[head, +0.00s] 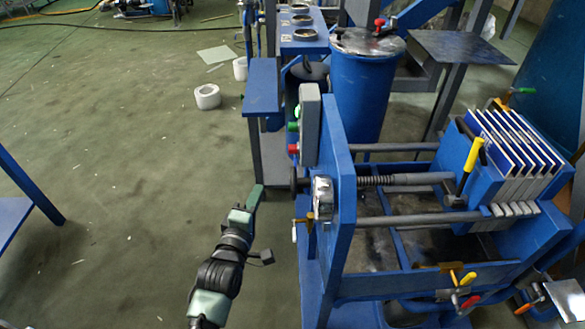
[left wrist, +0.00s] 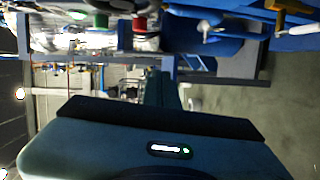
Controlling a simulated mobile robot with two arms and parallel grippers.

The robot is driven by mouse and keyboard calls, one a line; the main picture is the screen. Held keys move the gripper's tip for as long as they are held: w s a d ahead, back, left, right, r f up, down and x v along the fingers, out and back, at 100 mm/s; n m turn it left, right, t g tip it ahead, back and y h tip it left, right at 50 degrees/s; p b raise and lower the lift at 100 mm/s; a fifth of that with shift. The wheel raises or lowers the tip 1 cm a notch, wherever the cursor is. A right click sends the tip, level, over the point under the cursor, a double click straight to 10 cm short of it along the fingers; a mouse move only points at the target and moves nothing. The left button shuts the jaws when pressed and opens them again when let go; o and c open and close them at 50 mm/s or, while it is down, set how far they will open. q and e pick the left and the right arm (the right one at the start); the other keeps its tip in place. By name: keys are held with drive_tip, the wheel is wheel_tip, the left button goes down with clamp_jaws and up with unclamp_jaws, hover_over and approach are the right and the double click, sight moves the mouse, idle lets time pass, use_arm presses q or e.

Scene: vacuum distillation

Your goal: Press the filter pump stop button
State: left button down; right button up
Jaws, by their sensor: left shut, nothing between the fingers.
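A grey control box (head: 310,122) is fixed to the blue end plate of the filter press. On its left face are a red button (head: 293,149), a green button (head: 293,126) above it and a lit green lamp. The red button (left wrist: 140,25) and the green button (left wrist: 101,21) also show at the top of the left wrist view. My left gripper (head: 257,193) is shut and empty, below and left of the red button and apart from it. My right gripper is in neither view.
The filter press (head: 340,200) with its rods and white plates (head: 510,140) fills the right side. A round gauge (head: 323,198) and small valves sit near my left gripper. A blue tank (head: 362,85) stands behind. The floor at left is largely clear, with a white roll (head: 207,97).

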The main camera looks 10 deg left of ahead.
sight(294, 149)
use_arm(q)
wheel_tip(294, 149, up, 3)
drive_tip(key=shift+w+a+r+n+t, duration=0.1)
drive_tip(key=shift+a+r+n+t, duration=0.1)
drive_tip(key=shift+n+t, duration=0.3)
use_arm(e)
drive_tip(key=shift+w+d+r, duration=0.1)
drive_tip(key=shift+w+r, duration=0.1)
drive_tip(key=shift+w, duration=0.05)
use_arm(q)
drive_tip(key=w+d+b, duration=0.2)
drive_tip(key=w+d, duration=0.1)
drive_tip(key=w, duration=0.8)
drive_tip(key=shift+d, duration=0.35)
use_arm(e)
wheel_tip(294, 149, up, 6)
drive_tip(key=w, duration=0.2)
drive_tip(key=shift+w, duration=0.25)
